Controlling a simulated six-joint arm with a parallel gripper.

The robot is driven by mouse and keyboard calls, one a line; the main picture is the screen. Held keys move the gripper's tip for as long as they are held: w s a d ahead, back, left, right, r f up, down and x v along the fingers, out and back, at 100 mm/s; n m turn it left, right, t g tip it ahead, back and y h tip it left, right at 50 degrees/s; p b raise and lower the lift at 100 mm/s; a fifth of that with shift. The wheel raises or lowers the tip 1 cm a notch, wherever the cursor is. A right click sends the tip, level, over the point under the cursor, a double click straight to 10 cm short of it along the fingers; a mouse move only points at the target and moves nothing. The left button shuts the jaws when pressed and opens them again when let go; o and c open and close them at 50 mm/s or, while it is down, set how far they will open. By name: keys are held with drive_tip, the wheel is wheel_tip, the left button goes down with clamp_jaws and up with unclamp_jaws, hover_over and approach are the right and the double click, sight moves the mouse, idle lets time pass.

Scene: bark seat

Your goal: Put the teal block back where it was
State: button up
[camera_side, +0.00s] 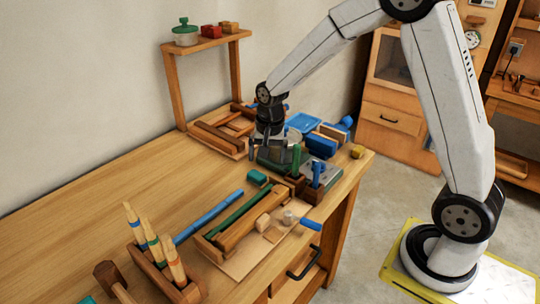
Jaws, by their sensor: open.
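A small teal block (257,177) lies on the bench top, just left of and in front of the cluster under my arm. My gripper (277,157) points down over that cluster, behind and to the right of the teal block and apart from it. It is open, and I see nothing held in it. Its fingertips are small and partly lost among dark green and grey pieces. A second teal piece (88,299) is cut off at the bottom left edge. The frame does not show where the teal block was before.
A grey plate (320,176) with upright blue and green pegs stands right of my gripper. A wooden tray (213,248) with a green bar and a blue rod (208,217) lie in front. A wooden shelf (205,42) stands behind. The left bench top is clear.

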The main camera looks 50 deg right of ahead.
drive_tip(key=s+a+n+t, duration=0.1)
drive_tip(key=s+a+n, duration=0.3)
drive_tip(key=s+n, duration=0.6)
drive_tip(key=s, duration=0.5)
drive_tip(key=shift+s+a, duration=0.15)
drive_tip(key=shift+s, duration=0.1)
